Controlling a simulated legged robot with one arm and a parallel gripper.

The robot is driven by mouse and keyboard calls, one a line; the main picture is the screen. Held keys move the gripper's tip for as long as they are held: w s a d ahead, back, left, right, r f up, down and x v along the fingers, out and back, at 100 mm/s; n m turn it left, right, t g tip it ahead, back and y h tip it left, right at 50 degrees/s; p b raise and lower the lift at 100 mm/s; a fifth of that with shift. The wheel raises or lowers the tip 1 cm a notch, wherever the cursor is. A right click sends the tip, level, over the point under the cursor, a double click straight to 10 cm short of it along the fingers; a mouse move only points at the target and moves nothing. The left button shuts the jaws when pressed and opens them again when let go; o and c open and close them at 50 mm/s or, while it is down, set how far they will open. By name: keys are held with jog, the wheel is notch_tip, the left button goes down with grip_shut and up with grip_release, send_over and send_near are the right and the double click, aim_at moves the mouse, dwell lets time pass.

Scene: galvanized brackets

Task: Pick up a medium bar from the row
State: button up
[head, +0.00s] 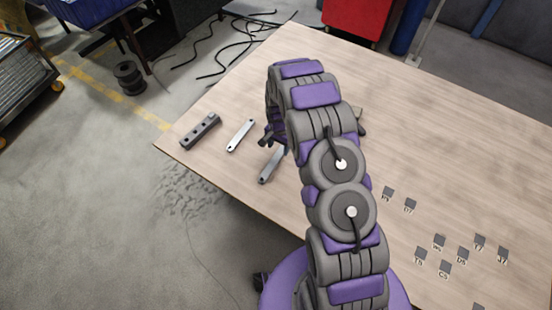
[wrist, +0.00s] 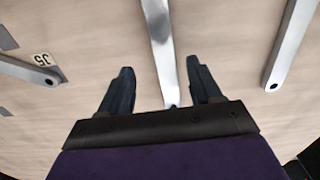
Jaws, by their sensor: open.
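In the wrist view my gripper (wrist: 160,66) is open, with a dark finger on each side of a flat grey metal bar (wrist: 161,40). The bar runs lengthwise between the fingers, closer to the right one, and neither finger visibly touches it. Its near end reaches the gripper body's edge. A second bar (wrist: 292,42) with a hole at its end lies to the right, and a third bar (wrist: 24,70) to the left. In the head view, a light bar (head: 240,135) and a partly hidden bar (head: 271,165) lie on the table. My arm hides most of the gripper there.
The wooden table (head: 420,130) holds a dark block with holes (head: 200,130) near its left edge. Several small labelled dark tags (head: 440,243) lie at the right. A red cabinet (head: 355,17) stands behind the table. The table's back right is clear.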

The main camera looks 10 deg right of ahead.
aim_at(278, 156)
jog(key=shift+w+d+f, duration=0.1)
jog(key=shift+d+f, duration=0.1)
jog(key=shift+f, duration=0.3)
jog(key=shift+d+f, duration=0.2)
jog(key=shift+f, duration=0.3)
jog(key=f, duration=0.1)
jog(key=a+f+b, duration=0.1)
jog(key=f, duration=0.2)
jog(key=shift+w+a+f, duration=0.15)
jog(key=shift+w+f, duration=0.15)
jog(key=shift+w, duration=0.05)
jog(key=shift+d+r, duration=0.1)
jog(key=shift+d, duration=0.3)
jog(key=shift+c, duration=1.4)
jog(key=shift+a, duration=0.2)
grip_shut()
